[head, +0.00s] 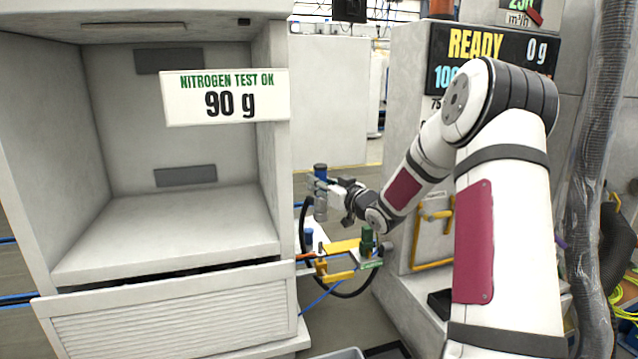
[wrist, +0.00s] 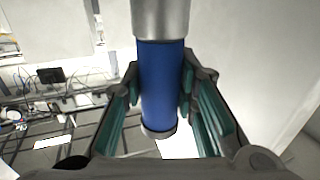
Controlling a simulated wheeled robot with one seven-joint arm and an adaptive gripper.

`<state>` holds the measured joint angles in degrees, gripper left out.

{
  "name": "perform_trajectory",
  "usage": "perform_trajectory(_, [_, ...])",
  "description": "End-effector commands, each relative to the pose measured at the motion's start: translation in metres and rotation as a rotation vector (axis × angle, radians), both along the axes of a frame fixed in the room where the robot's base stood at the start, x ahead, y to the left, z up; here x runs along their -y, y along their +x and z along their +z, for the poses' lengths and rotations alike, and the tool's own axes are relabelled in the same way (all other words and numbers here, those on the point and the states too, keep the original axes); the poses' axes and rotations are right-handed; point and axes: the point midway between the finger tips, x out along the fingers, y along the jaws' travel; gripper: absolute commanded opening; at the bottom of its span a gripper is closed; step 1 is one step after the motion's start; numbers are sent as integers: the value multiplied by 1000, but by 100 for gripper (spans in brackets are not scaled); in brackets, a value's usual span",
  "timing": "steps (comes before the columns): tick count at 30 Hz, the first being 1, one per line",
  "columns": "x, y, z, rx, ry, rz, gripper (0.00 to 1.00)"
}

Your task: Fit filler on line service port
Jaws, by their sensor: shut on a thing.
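My gripper (head: 327,192) is shut on the filler (head: 320,171), an upright cylinder with a blue part and grey metal. In the wrist view the filler (wrist: 162,85) sits between the teal-lined fingers, its metal section at the top of the picture. In the head view it is held in the air just right of the cabinet, above a yellow bracket (head: 340,248). A short blue fitting (head: 308,237) stands below it, and a green fitting (head: 367,240) stands at the bracket's right. I cannot tell which is the line service port. The filler is apart from both.
The open cabinet (head: 175,310) with a "NITROGEN TEST OK 90 g" sign (head: 225,97) stands at left. The charging machine (head: 408,130) showing "READY 0 g" stands behind my arm. A black hose (head: 303,215) loops by the bracket. A thick ribbed hose (head: 595,150) hangs at right.

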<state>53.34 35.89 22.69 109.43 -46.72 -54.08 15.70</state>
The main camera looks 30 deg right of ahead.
Motion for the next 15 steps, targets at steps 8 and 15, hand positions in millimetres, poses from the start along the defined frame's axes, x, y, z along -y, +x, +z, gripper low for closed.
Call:
perform_trajectory(8, [0, 0, -3, 3, -1, 2, 0])
perform_trajectory(15, [0, 0, -21, 4, 0, 3, 0])
